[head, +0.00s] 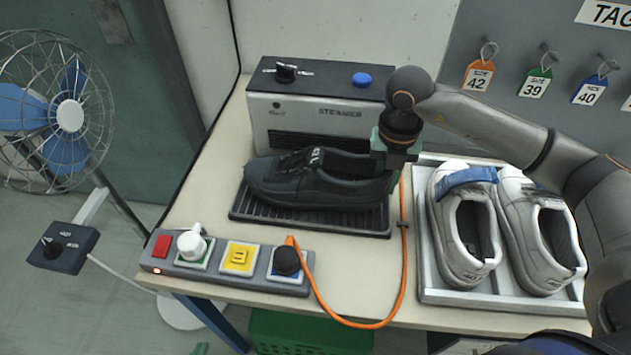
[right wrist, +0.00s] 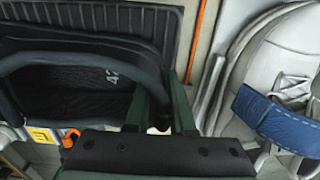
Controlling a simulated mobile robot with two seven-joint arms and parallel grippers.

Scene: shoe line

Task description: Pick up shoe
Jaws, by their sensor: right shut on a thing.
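A black shoe (head: 310,182) lies over a black ridged tray (head: 300,222) in front of the steamer, toe to the left, heel to the right. I cannot tell if its sole touches the tray. My right gripper (head: 388,160) comes down from above and is shut on the shoe's heel end. In the right wrist view the fingers (right wrist: 162,112) pinch the heel wall of the black shoe (right wrist: 75,75), with the number 42 visible inside it. My left gripper is not in view.
A grey tray (head: 428,285) with two white shoes (head: 465,235), one with a blue strap, stands to the right. An orange cable (head: 404,270) runs between the trays. A button box (head: 222,272) is in front, the steamer (head: 320,115) behind. A fan (head: 70,115) stands left.

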